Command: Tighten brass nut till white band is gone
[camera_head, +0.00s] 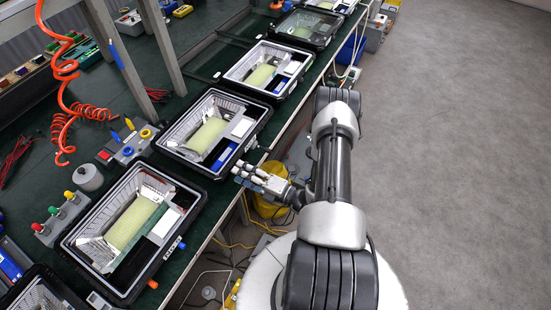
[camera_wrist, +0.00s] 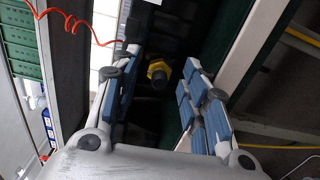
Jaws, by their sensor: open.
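In the wrist view a yellow brass nut (camera_wrist: 158,68) with a dark round end sticks out from the dark side of a floodlight housing. No white band can be made out at this size. My gripper (camera_wrist: 157,78) is open, its blue-padded fingers on either side of the nut with gaps between. In the head view my gripper (camera_head: 240,172) is beside the front edge of the second housing from the near end that shows in full (camera_head: 178,150). The nut cannot be picked out there.
A nearer housing (camera_head: 72,246) carries blue and orange fittings on its front edge. More housings line the green bench (camera_head: 150,80). An orange coiled hose (camera_head: 68,70) hangs over it. A yellow bucket (camera_head: 268,205) and cables are below the edge. The grey floor (camera_head: 460,150) is clear.

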